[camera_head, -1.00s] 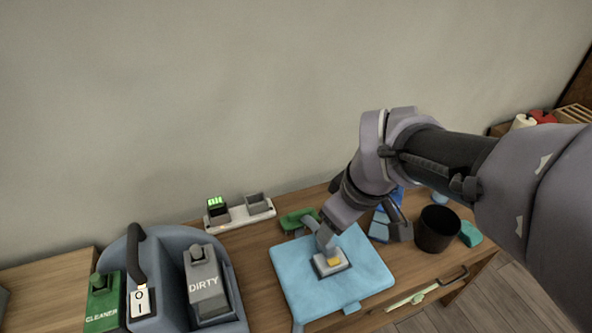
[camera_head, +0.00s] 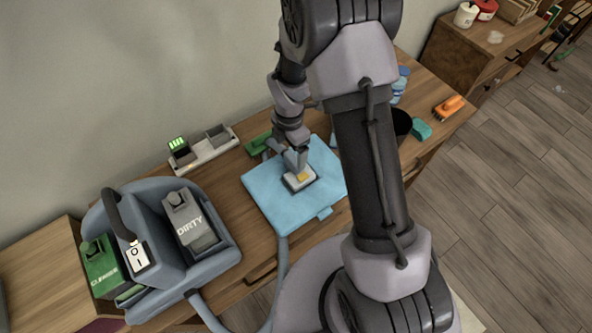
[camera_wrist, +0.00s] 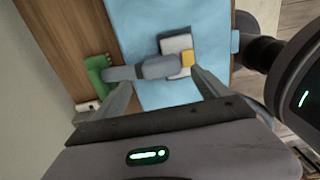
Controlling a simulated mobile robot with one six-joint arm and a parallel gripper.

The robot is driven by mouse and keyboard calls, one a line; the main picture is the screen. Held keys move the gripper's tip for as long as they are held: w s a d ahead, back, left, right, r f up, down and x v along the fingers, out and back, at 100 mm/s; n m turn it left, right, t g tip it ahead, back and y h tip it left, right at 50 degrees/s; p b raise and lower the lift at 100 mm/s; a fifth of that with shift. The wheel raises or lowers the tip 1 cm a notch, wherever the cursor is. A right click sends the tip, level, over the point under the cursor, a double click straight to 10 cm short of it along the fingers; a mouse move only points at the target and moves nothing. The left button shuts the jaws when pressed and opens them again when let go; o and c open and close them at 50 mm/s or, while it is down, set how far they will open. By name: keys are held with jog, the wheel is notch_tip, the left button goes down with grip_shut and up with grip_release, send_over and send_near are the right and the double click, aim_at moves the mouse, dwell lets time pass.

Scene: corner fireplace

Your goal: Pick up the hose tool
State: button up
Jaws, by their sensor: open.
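The hose tool (camera_head: 299,180) lies on a light blue cloth (camera_head: 270,200) on the wooden desk. It has a grey body with a yellow patch on its head. In the wrist view its grey neck (camera_wrist: 150,69) runs across the picture, with the head (camera_wrist: 176,47) on the cloth. My gripper (camera_wrist: 161,78) is open, with one finger towards each end of the neck. The neck crosses just beyond or between the fingertips; contact cannot be told. In the head view my gripper (camera_head: 290,148) hangs over the tool and partly hides it.
A blue-grey cleaning machine (camera_head: 160,230) with a green tank (camera_head: 101,267) and a grey DIRTY tank (camera_head: 190,222) stands at left. A charger (camera_head: 205,150) lies by the wall. A green brush-like object (camera_wrist: 97,72) is close beside the tool. A dark cup (camera_head: 402,124) stands right.

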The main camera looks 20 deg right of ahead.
aim_at(293, 158)
jog(key=f, duration=0.1)
jog(key=f+b, duration=0.1)
jog(key=f, duration=0.3)
jog(key=shift+d+b, duration=0.3)
jog(key=shift+r, duration=0.15)
jog(key=shift+c, duration=1.3)
grip_shut()
notch_tip(293, 158, up, 4)
jog(key=shift+r+p, duration=0.1)
jog(key=shift+p, duration=0.8)
jog(key=s+d+p, duration=0.1)
jog(key=s, duration=1.5)
jog(key=shift+r, duration=0.4)
jog(key=shift+c, duration=1.9)
grip_release()
jog(key=c, duration=0.6)
notch_tip(293, 158, up, 9)
jog(key=p, duration=0.7)
jog(key=shift+p, duration=0.4)
jog(key=shift+c, duration=0.2)
